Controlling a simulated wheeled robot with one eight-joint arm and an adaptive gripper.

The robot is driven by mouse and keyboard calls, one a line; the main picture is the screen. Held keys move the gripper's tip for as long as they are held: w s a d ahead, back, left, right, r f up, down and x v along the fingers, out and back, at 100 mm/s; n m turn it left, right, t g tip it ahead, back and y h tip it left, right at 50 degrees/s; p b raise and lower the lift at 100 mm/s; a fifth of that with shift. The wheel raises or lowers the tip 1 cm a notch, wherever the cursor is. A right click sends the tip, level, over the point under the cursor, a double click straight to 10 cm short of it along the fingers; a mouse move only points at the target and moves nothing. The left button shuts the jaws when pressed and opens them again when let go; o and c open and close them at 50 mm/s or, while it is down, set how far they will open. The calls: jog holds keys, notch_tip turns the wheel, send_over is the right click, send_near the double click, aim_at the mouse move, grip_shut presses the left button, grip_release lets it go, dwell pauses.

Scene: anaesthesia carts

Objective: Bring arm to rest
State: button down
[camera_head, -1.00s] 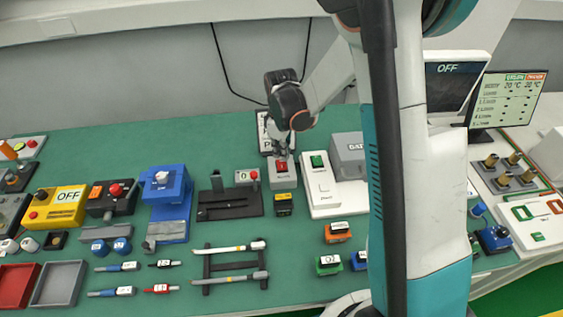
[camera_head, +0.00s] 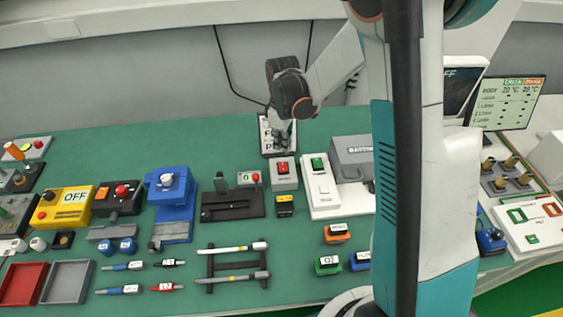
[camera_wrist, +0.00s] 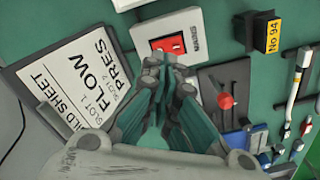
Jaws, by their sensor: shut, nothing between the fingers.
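My gripper (camera_head: 282,149) is shut and empty. It points down above the back of the green table, just behind the grey box with the red switch (camera_head: 283,167). In the wrist view, the shut fingers (camera_wrist: 168,62) point at that red switch box (camera_wrist: 176,42), and a gap to it cannot be judged surely. A white lettered sheet in a dark frame (camera_head: 265,139) lies beside and partly behind the gripper. It shows in the wrist view (camera_wrist: 70,82) to the left of the fingers. My upper arm stands at the right of the head view.
A white panel with a green switch (camera_head: 319,183) and a grey case (camera_head: 352,153) stand right of the red switch box. A black slider fixture (camera_head: 232,206) is on its left. A rack with pens (camera_head: 238,264) lies in front. A grey wall closes the back.

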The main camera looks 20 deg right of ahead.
jog(key=s+r+m+t+b, duration=0.5)
jog(key=s+r+m, duration=0.2)
jog(key=s+r, duration=0.75)
jog(key=s+m+t+b, duration=0.1)
jog(key=s+m+t, duration=0.1)
jog(key=s, duration=0.6)
jog(key=shift+f+m, duration=0.4)
jog(key=shift+f, duration=0.05)
